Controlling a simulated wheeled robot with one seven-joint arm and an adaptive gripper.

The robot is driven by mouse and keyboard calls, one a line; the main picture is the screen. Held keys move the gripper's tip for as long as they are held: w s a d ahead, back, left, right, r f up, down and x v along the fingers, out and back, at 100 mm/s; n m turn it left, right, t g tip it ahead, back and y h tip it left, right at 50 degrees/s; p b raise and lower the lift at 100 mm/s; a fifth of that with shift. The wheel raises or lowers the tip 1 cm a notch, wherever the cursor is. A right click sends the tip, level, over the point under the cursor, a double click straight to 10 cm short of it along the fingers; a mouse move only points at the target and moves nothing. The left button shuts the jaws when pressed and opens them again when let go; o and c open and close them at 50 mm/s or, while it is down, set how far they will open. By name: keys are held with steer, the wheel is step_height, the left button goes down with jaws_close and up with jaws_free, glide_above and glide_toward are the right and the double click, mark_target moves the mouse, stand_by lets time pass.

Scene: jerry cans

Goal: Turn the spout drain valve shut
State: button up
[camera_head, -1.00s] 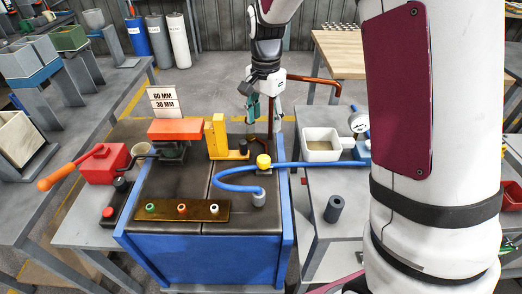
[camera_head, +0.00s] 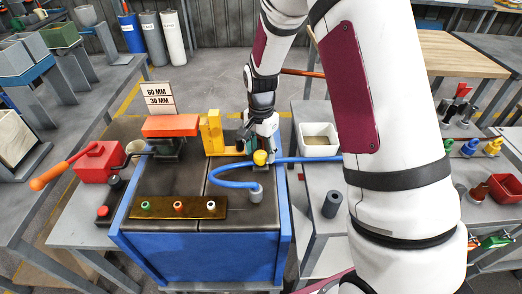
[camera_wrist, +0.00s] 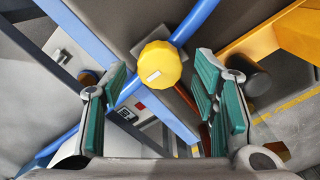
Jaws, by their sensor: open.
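The yellow faceted knob (camera_head: 260,157), which looks like the drain valve's handle, sits on the blue hose (camera_head: 232,184) above the dark bench top. In the wrist view the yellow knob (camera_wrist: 156,64) shows a small white mark on its face, tilted slightly. My gripper (camera_head: 258,145) is just behind the knob in the head view. In the wrist view my gripper (camera_wrist: 163,75) is open, with a green-padded finger on each side of the knob and a gap on both sides. I cannot tell the depth between fingertips and knob. The valve body under the knob is hidden.
A yellow bracket (camera_head: 212,133) with a dark cylinder stands close left of my gripper. A white tray (camera_head: 319,151) and a dark grey cylinder (camera_head: 331,204) are on the right side table. A brass strip (camera_head: 190,207) with several coloured buttons lies at the front.

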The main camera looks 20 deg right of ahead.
steer(key=shift+f, duration=0.1)
steer(key=c, duration=1.2)
steer(key=shift+o, duration=0.2)
steer(key=shift+n, duration=0.4)
steer(key=n, duration=0.3)
steer(key=shift+n, duration=0.3)
steer(key=n, duration=0.4)
steer(key=shift+a+n, duration=0.1)
steer(key=shift+n, duration=0.2)
steer(key=n, duration=0.4)
steer(key=shift+p, duration=0.4)
steer(key=shift+a+n+p, duration=0.15)
steer(key=shift+n+p, duration=0.2)
steer(key=shift+n, duration=2.15)
